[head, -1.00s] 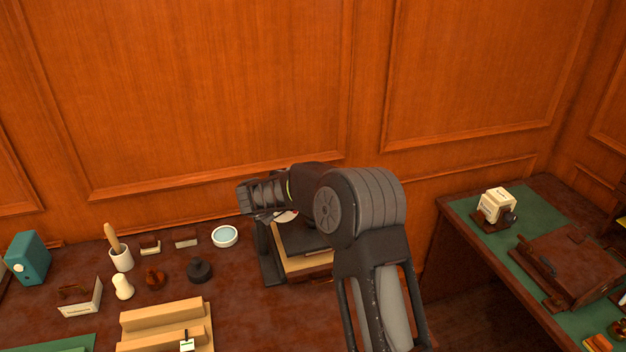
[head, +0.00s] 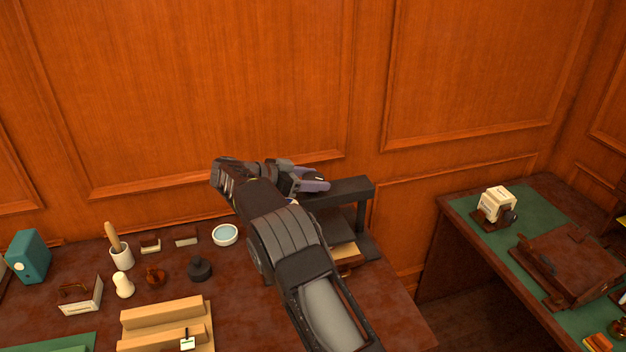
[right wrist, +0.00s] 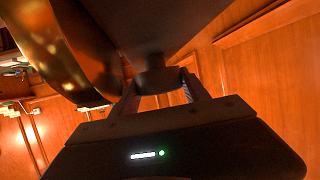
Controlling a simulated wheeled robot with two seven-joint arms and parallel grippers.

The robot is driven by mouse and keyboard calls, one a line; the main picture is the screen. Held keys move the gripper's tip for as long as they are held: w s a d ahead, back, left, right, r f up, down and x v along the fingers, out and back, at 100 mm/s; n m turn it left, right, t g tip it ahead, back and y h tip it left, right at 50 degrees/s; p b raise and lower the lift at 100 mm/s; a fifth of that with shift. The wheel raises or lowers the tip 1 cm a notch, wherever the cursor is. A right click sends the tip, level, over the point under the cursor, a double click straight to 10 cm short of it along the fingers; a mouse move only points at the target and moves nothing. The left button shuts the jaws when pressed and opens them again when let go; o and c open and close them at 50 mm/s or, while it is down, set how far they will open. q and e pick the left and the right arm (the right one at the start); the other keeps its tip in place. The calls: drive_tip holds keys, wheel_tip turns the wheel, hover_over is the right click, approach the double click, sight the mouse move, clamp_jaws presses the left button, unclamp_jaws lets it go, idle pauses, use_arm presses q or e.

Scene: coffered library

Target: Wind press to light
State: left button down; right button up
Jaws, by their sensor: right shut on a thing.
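The press (head: 345,190) stands at the right end of the brown desk. Its dark top beam, right post and base show, with a pale stack (head: 346,251) low in it; my right arm hides much of its left side. My right gripper (head: 312,184) is at the top of the press, reaching in from the left. In the right wrist view, its two fingers are on either side of a dark round knob (right wrist: 156,80) and shut on it. A curved brass rim (right wrist: 65,45) is close beside the fingers. My left gripper is out of view.
A blue-topped white dish (head: 225,235), a dark stamp (head: 199,270), a cup with a brush (head: 121,258) and a stepped wooden rack (head: 165,322) lie to the left. A second desk at right holds a leather case (head: 570,265). A wood-panelled wall stands close behind.

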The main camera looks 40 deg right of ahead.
sight(308, 179)
drive_tip(key=o, duration=1.4)
drive_tip(key=shift+d, duration=0.1)
drive_tip(key=shift+c, duration=0.2)
drive_tip(key=shift+v, duration=3.95)
